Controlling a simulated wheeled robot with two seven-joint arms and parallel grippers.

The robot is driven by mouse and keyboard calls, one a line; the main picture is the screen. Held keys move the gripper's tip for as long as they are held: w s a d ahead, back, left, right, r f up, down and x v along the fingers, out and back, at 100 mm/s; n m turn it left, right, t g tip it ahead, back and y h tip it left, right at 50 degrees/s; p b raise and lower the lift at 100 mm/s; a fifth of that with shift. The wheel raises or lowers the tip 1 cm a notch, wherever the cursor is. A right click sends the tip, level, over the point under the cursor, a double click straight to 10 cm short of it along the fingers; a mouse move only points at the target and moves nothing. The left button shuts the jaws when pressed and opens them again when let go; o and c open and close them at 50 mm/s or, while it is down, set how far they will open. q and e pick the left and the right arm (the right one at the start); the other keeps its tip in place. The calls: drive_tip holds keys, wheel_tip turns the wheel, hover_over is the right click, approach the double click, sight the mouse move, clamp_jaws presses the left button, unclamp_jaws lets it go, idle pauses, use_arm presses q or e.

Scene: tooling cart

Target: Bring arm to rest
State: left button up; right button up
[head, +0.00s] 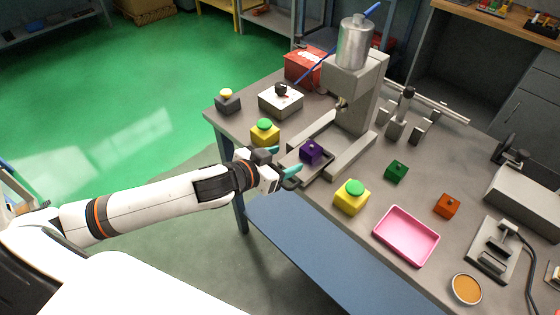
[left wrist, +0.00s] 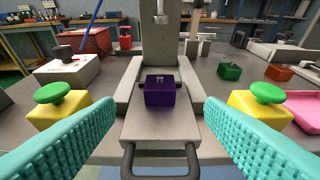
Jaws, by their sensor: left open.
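My left gripper (head: 281,160) is at the front edge of the bench, reaching in from the left. Its two teal fingers are apart and empty, and in the left wrist view the open gripper (left wrist: 160,135) frames a dark handle (left wrist: 160,147). A purple block (head: 311,151) sits beyond the fingertips on the grey sliding plate (head: 318,170) of the press; it also shows in the left wrist view (left wrist: 160,92). The fingers do not touch the block. My right gripper is not in view.
The press (head: 351,90) stands behind the block. Yellow boxes with green buttons flank the plate, one left (head: 265,133) and one right (head: 351,198). A green block (head: 396,171), an orange block (head: 447,205) and a pink tray (head: 406,237) lie to the right. Open floor (head: 120,110) is at left.

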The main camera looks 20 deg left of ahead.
use_arm(q)
drive_tip(key=shift+s+r, duration=0.15)
drive_tip(key=shift+s, duration=0.15)
